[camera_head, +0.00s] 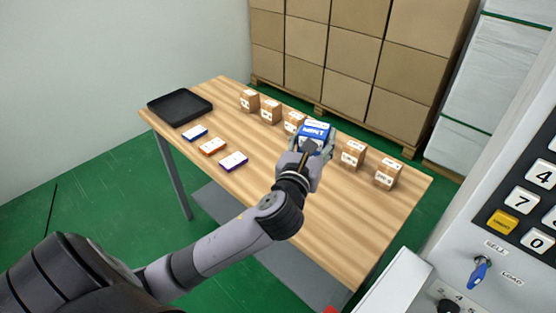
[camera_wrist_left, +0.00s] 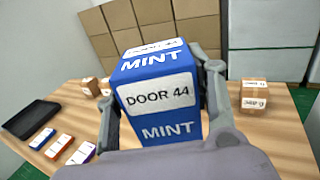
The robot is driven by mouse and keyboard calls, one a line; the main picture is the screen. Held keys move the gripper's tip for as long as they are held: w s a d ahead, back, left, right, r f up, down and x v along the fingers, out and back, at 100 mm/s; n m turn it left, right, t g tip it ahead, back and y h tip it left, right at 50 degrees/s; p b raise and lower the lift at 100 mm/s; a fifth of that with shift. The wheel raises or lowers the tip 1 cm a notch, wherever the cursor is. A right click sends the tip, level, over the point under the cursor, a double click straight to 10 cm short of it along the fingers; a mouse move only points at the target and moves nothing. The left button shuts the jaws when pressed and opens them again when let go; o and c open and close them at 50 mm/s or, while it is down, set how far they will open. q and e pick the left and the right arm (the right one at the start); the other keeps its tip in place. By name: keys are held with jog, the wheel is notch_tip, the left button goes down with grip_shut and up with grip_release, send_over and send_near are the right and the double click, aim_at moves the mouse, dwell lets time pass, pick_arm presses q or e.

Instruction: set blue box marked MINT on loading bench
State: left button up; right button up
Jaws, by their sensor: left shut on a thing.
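The blue box marked MINT (camera_head: 315,131) is in my left gripper (camera_head: 308,150), over the right half of the wooden bench (camera_head: 270,190) in the head view. In the left wrist view the box (camera_wrist_left: 160,112) fills the middle, with a white DOOR 44 label and MINT in white letters. The fingers of my left gripper (camera_wrist_left: 162,95) are shut on its two sides. The box looks held above the bench top, but I cannot see its underside or tell the gap exactly. My right gripper is not in view.
Several small brown boxes (camera_head: 353,153) stand along the bench's far edge. A black tray (camera_head: 180,107) lies at the left end, near flat blue, orange and purple boxes (camera_head: 212,146). Stacked cartons (camera_head: 345,90) stand behind. A keypad panel (camera_head: 530,190) is at the right. The bench's front middle is clear.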

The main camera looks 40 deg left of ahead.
pick_arm(q)
notch_tip(320, 180, down, 16)
jog(key=b, duration=0.4)
jog(key=shift+a+r, duration=0.1)
jog(key=shift+r, duration=0.05)
notch_tip(320, 180, down, 4)
jog(key=shift+r+b, duration=0.1)
jog(key=shift+b, duration=0.6)
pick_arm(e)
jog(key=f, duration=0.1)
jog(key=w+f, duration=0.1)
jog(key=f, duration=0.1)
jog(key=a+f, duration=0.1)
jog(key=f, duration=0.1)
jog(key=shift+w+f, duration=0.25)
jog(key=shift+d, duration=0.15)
pick_arm(q)
jog(key=o, duration=1.2)
jog(key=shift+o, duration=0.2)
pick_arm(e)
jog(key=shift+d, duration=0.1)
